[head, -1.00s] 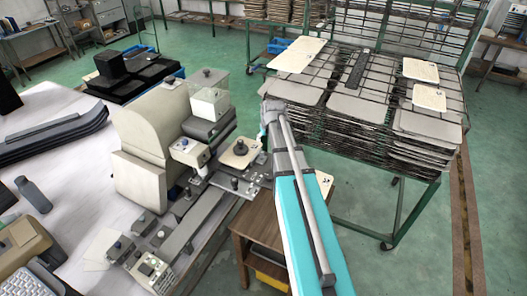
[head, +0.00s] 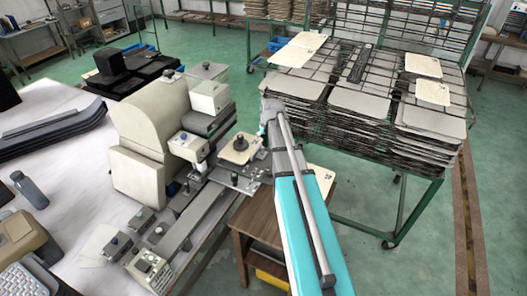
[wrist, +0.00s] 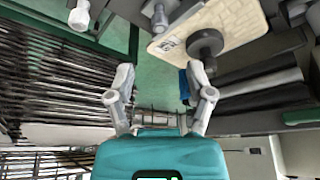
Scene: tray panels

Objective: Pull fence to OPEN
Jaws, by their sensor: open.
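A beige machine (head: 150,125) with several knobs stands on the white table. I cannot tell for sure which part is the fence, and no OPEN marking is readable. A long grey rail (head: 182,226) runs across its front. A cream plate with a dark knob (head: 240,143) lies on the machine near my arm's end. In the wrist view, a cream plate (wrist: 240,24) with a round dark knob (wrist: 205,42) lies ahead, slightly right of my gripper (wrist: 160,80). My gripper is open and empty, its two fingers apart and not visibly touching the knob. My arm hides part of the head view.
A green rack (head: 395,200) piled with panels stands at the right. A small wooden table (head: 262,222) stands beside the machine's right end. A bottle (head: 30,192) and a keyboard (head: 22,278) are on the white table. Green floor lies open between rack and back wall.

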